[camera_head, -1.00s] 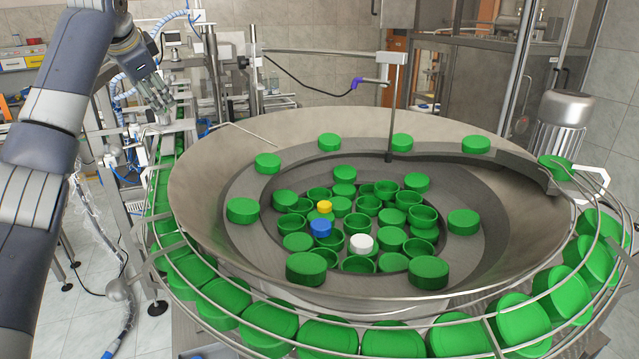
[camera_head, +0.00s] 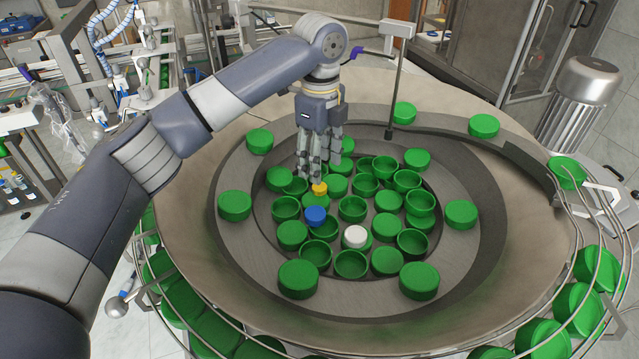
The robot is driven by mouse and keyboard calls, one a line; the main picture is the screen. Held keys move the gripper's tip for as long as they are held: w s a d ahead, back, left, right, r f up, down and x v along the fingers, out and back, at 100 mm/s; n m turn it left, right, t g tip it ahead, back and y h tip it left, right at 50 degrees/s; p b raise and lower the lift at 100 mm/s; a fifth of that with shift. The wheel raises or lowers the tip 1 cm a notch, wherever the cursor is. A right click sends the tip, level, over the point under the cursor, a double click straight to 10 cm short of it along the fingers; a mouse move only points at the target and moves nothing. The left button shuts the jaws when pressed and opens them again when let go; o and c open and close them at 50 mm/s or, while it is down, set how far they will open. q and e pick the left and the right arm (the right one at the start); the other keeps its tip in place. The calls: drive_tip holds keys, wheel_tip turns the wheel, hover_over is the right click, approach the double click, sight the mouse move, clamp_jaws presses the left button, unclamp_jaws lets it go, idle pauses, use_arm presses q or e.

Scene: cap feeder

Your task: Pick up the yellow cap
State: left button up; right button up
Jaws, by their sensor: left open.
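The small yellow cap (camera_head: 319,189) rests on top of a green cap in the middle of the feeder bowl (camera_head: 460,150). My left gripper (camera_head: 317,176) points down over the bowl, with its fingertips right above and just behind the yellow cap. It is open, and I cannot tell whether a finger touches the cap. The blue cap (camera_head: 316,215) lies just in front of the yellow one. The white cap (camera_head: 356,236) lies further to the front right. My right gripper is out of view.
Many green caps (camera_head: 353,208) crowd the bowl's centre, with others on the surrounding ring. A thin vertical rod (camera_head: 392,95) stands behind the bowl's centre, right of my gripper. A railed chute (camera_head: 590,270) of green caps curves around the outside.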

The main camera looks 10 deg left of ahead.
sight(320, 186)
use_arm(q)
drive_tip(key=f+p, duration=0.3)
drive_tip(key=f, duration=0.1)
drive_tip(key=shift+s, duration=0.35)
drive_tip(key=shift+a+f, duration=0.1)
drive_tip(key=shift+f, duration=0.45)
drive_tip(key=shift+w, duration=0.15)
drive_tip(key=c, duration=0.5)
drive_tip(key=shift+c, duration=1.3)
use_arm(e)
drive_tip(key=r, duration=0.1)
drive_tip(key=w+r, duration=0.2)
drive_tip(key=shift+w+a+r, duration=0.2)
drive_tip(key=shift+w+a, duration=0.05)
